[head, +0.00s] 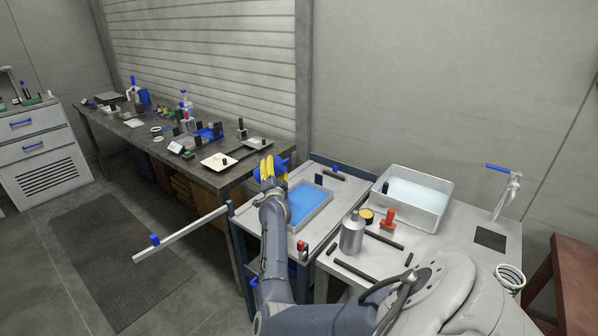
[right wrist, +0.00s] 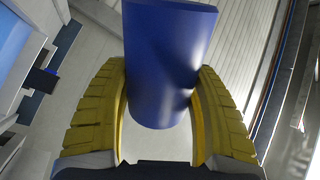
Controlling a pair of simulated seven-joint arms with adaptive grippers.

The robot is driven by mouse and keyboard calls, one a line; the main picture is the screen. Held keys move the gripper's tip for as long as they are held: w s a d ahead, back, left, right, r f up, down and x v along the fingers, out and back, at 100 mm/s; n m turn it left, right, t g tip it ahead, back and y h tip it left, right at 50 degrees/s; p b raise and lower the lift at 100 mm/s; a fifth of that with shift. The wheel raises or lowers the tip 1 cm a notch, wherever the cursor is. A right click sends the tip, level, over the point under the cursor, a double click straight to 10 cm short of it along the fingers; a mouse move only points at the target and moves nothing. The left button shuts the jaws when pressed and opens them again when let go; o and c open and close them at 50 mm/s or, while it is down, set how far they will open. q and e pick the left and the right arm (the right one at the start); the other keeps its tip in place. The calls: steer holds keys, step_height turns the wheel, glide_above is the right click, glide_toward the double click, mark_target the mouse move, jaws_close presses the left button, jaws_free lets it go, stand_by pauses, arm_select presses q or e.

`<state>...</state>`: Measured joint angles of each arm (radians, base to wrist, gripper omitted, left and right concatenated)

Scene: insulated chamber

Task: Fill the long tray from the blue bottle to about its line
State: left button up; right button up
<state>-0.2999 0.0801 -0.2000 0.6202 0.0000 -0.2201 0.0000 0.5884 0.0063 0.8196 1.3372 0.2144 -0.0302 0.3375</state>
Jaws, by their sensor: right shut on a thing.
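The blue bottle (right wrist: 165,60) is gripped between the yellow fingers of my right gripper (right wrist: 163,72). In the head view the right gripper (head: 272,168) is at the far left side of the long tray, with a bit of the bottle showing beside its fingers. The bottle's mouth is not visible. The long tray (head: 316,213) lies on the cart top, pale-rimmed with a flat blue inside. I cannot make out its line or the exact level. My left gripper is not in view.
A metal basin (head: 432,216) of pale liquid stands right of the tray. A cluttered dark bench (head: 215,180) stands behind left. A pale bar (head: 180,238) sticks out left of the cart.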

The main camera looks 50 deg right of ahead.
mark_target(276, 165)
steer(key=shift+s+d+f+n+y, duration=0.1)
steer(key=shift+s+f+n+y, duration=0.1)
steer(key=shift+n, duration=0.3)
steer(key=shift+s+d+f+n+y, duration=0.1)
steer(key=shift+f+n, duration=0.1)
steer(key=shift+n, duration=0.3)
step_height(276, 165, up, 4)
steer(key=shift+d+f+n, duration=0.1)
steer(key=shift+n, duration=0.9)
steer(key=shift+w+r+n+y, duration=0.2)
steer(key=shift+n+y, duration=0.2)
steer(key=shift+n, duration=0.2)
steer(key=n, duration=0.2)
steer(key=shift+w+a+n, duration=0.35)
steer(key=shift+a+n, duration=0.05)
steer(key=n, duration=0.2)
steer(key=n+y, duration=0.1)
steer(key=shift+w+a+f+n+b, duration=0.3)
steer(key=shift+w+a+n+b, duration=0.05)
steer(key=shift+w+n, duration=0.05)
steer(key=shift+a, duration=0.1)
